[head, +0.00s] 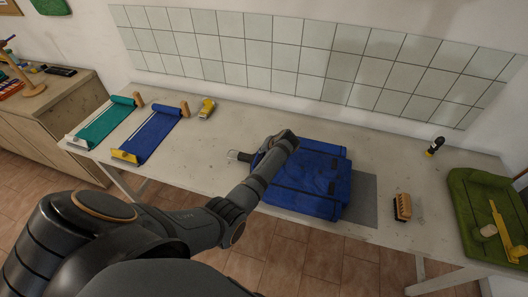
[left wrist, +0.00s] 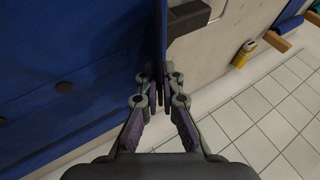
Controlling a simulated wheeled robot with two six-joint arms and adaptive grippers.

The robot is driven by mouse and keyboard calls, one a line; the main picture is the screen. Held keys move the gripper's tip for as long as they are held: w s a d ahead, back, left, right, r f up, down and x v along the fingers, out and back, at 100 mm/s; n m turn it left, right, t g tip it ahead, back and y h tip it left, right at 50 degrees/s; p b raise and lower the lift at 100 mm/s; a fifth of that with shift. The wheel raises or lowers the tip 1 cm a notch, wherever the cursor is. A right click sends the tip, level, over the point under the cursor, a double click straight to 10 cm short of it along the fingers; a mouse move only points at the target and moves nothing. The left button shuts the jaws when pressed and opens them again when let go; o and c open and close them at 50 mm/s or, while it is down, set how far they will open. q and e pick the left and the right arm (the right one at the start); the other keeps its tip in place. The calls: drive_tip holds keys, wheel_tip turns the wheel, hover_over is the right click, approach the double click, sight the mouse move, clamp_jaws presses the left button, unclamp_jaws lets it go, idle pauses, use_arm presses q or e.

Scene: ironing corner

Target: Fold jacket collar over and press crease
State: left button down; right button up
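A blue jacket (head: 322,183) lies folded flat on the table, with dark seams and a raised edge at its back. My left gripper (left wrist: 163,78) is over the jacket's back left part. In the left wrist view its two fingers are close together on either side of a thin upright blue collar flap (left wrist: 160,32) and appear to pinch it. The jacket's body (left wrist: 70,70) with dark buttons fills the left of that view. In the head view my left arm hides the fingertips and part of the jacket. My right gripper is not in view.
A grey mat (head: 364,203) shows beside the jacket. Green (head: 105,124) and blue (head: 152,137) rolls and a yellow can (head: 207,108) are at left. A tiled wall (head: 315,62) bounds the back.

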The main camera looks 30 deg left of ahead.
use_arm(q)
drive_tip(key=c, duration=1.5)
unclamp_jaws()
drive_tip(key=v, duration=1.2)
